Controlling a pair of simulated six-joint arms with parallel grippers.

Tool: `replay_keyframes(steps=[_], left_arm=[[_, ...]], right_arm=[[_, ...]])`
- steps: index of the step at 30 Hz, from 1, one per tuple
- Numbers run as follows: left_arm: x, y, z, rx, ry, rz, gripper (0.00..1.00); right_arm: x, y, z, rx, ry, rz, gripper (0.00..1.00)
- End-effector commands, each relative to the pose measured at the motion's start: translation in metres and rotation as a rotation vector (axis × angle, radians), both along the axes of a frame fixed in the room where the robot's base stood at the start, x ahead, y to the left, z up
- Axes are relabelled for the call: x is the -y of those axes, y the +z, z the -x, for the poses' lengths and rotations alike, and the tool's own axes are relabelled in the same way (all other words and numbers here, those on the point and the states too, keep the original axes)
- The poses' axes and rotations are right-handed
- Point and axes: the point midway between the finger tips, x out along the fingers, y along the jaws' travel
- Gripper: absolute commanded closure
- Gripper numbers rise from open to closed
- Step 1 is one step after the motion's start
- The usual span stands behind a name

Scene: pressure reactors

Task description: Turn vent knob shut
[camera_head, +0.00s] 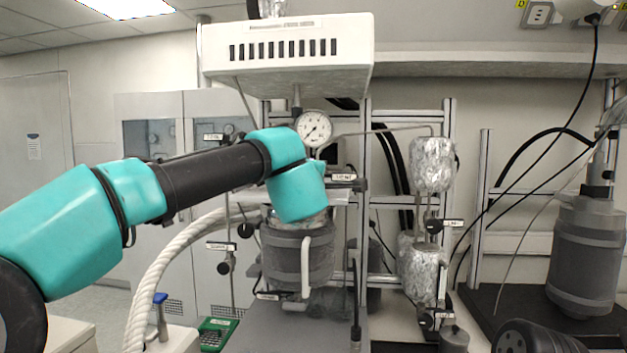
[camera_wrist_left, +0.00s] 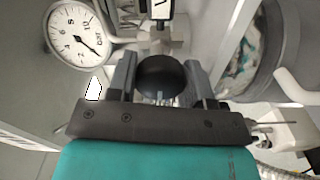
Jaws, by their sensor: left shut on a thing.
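In the left wrist view, a round black knob (camera_wrist_left: 165,77) sits between the two grey fingers of my left gripper (camera_wrist_left: 164,72). The fingers are shut on its sides. A white label (camera_wrist_left: 160,8) just beyond the knob shows a "V", the rest being cut off. In the head view, my left arm reaches in from the left to the reactor (camera_head: 297,253), and its teal wrist hides the gripper and the held knob. The pressure gauge (camera_head: 313,129) is above the wrist; it also shows in the left wrist view (camera_wrist_left: 80,38).
A white box (camera_head: 290,58) overhangs the reactor. A thick white hose (camera_head: 157,265) curves at the left. Foil-wrapped vessels (camera_head: 432,165) and metal frame posts stand close to the right. Another grey vessel (camera_head: 587,253) stands at far right.

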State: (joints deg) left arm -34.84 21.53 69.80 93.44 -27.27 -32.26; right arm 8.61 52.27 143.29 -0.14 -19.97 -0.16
Motion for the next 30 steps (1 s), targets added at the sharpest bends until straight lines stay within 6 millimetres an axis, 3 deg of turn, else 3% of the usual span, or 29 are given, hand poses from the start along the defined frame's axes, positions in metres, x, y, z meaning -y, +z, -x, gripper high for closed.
replay_keyframes(steps=[5, 6, 13, 30], left_arm=[[0.0003, -0.0005, 0.0000, -0.001, -0.001, -0.001, 0.77], [0.0003, -0.0005, 0.0000, 0.000, -0.001, -0.001, 0.52], [0.0003, -0.0002, 0.0000, 0.000, 0.000, 0.000, 0.30], [0.0000, -0.0004, -0.0001, -0.005, 0.000, 0.030, 0.28]], right_arm=[[0.0000, 0.0000, 0.0000, 0.000, 0.000, 0.000, 0.26], [0.0000, 0.0000, 0.0000, 0.000, 0.000, 0.000, 0.26], [0.0000, 0.0000, 0.0000, 0.000, 0.000, 0.000, 0.26], [0.0000, 0.0000, 0.0000, 0.000, 0.000, 0.000, 0.26]])
